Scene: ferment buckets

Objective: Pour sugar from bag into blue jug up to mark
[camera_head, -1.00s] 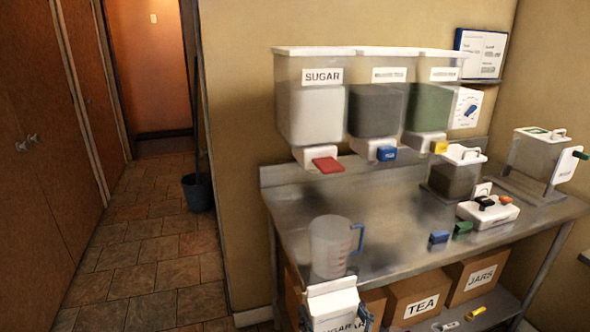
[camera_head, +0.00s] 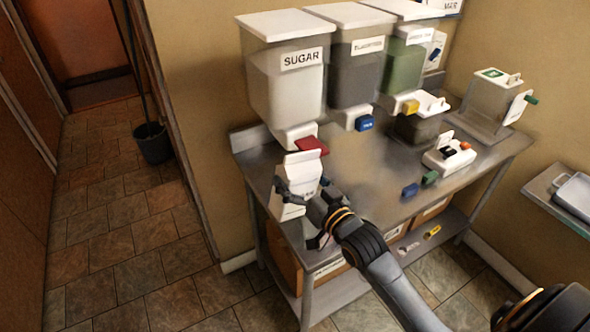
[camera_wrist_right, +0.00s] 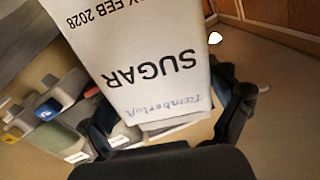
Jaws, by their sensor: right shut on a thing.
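The white sugar bag (camera_head: 295,187) is in my right gripper (camera_head: 303,196), whose dark fingers are shut around its sides. The bag is close to upright, slightly tilted, over the front left part of the steel table (camera_head: 375,165). In the right wrist view the bag (camera_wrist_right: 140,55) fills the middle, with SUGAR printed on it, upside down in the picture, and the dark fingers (camera_wrist_right: 170,125) on both sides. The clear jug with the blue handle cannot be made out now; the bag and my arm cover that part of the table. My left gripper is not in view.
Dispensers hang above the table, the sugar one (camera_head: 285,85) with a red tap (camera_head: 312,146) close behind the bag. A scale-like white box (camera_head: 449,157) and small blue (camera_head: 410,190) and green (camera_head: 430,178) blocks lie to the right. Boxes stand on the shelf below.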

